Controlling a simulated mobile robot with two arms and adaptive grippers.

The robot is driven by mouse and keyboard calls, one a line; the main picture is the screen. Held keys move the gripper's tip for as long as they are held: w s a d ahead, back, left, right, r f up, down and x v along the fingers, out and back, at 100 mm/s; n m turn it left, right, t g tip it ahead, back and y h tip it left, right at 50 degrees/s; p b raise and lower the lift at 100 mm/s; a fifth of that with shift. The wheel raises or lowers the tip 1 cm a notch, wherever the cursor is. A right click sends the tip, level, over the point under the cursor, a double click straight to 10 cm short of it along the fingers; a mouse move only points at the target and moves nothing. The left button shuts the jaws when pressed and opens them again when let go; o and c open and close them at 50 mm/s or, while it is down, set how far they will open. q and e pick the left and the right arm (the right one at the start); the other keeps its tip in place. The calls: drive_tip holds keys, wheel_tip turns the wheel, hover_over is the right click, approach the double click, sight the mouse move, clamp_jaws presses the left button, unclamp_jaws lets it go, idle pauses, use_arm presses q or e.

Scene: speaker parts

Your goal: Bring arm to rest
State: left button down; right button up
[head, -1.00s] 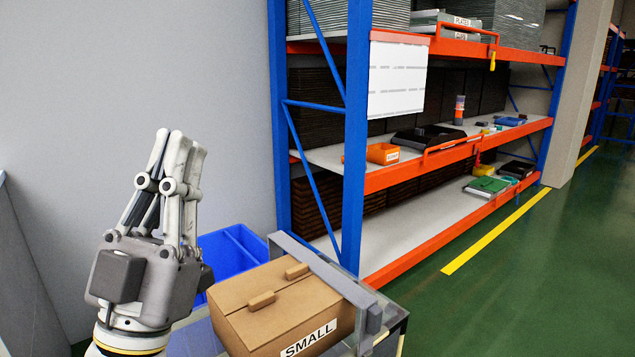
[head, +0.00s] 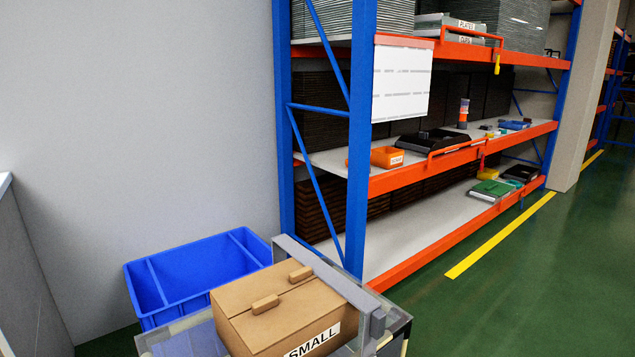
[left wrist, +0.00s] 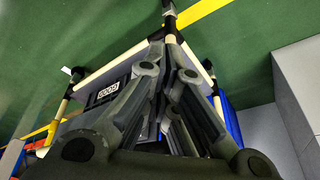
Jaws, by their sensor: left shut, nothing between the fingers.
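My left gripper (left wrist: 168,75) shows only in the left wrist view, with its fingers shut and nothing between them. Behind its fingers in that view are cream-coloured tubes with black joints and a dark panel with a black-and-white label (left wrist: 107,92). In the head view neither gripper shows. My right gripper is not in any view.
In the head view a cardboard box (head: 284,303) marked SMALL sits on a cart (head: 397,323), with an empty-looking blue bin (head: 190,272) beside it. A blue and orange shelf rack (head: 361,150) stands behind. Green floor (head: 540,270) is clear at right.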

use_arm(q)
drive_tip(key=s+f+g+p, duration=0.25)
drive_tip(key=f+p, duration=0.85)
drive_tip(key=p, duration=0.8)
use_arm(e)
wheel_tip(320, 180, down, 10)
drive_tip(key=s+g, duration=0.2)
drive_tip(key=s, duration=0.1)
use_arm(q)
drive_tip(key=s+a+f+p, duration=0.1)
drive_tip(key=s+a+p, duration=0.2)
drive_tip(key=s+p, duration=0.8)
drive_tip(key=s, duration=0.5)
drive_tip(key=shift+s+p, duration=0.2)
drive_tip(key=shift+p, duration=0.15)
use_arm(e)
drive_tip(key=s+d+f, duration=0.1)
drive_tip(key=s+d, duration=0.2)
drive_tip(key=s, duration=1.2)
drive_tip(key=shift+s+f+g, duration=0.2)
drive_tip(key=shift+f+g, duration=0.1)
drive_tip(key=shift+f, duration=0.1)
